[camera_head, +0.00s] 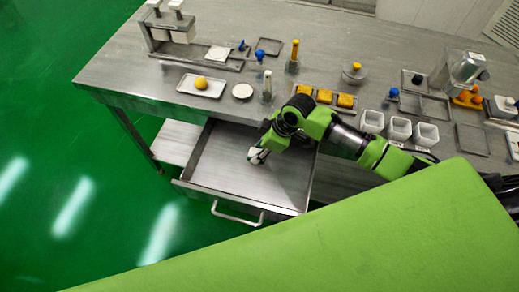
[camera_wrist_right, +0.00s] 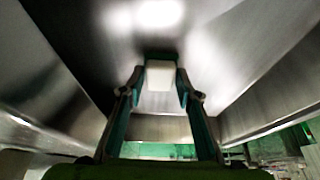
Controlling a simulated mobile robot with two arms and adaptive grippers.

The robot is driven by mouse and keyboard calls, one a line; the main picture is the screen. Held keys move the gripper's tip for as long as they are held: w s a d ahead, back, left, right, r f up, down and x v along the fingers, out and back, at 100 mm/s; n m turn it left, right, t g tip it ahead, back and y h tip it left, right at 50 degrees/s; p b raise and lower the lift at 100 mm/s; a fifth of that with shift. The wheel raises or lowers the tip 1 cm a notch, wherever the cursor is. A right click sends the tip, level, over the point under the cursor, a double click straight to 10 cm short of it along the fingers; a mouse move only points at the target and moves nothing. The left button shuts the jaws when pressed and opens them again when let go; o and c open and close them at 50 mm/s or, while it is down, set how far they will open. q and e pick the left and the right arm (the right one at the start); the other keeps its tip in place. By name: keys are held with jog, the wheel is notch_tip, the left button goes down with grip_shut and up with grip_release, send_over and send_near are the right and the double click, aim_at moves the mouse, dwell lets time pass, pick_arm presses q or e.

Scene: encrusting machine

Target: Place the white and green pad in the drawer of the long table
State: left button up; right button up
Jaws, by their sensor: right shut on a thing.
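The drawer (camera_head: 225,172) of the long steel table (camera_head: 120,68) is pulled open and looks empty inside. My right gripper (camera_head: 258,155) reaches over the table's front edge into the space of the drawer. In the right wrist view the right gripper (camera_wrist_right: 160,82) is shut on the white and green pad (camera_wrist_right: 160,74), held between the fingertips. The pad's white face shows, with a dark green edge behind it. The drawer walls surround it in that view. I cannot tell whether the pad touches the drawer floor. My left gripper is not in view.
The drawer handle (camera_head: 237,217) sticks out at the front. On the table behind stand a tray with an orange ball (camera_head: 201,83), yellow blocks (camera_head: 325,96), white cups (camera_head: 398,128) and a machine (camera_head: 460,68). Green floor lies open at the left.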

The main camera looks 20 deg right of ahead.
jog(key=o, duration=1)
jog(key=shift+f, duration=0.1)
jog(key=v, duration=1.2)
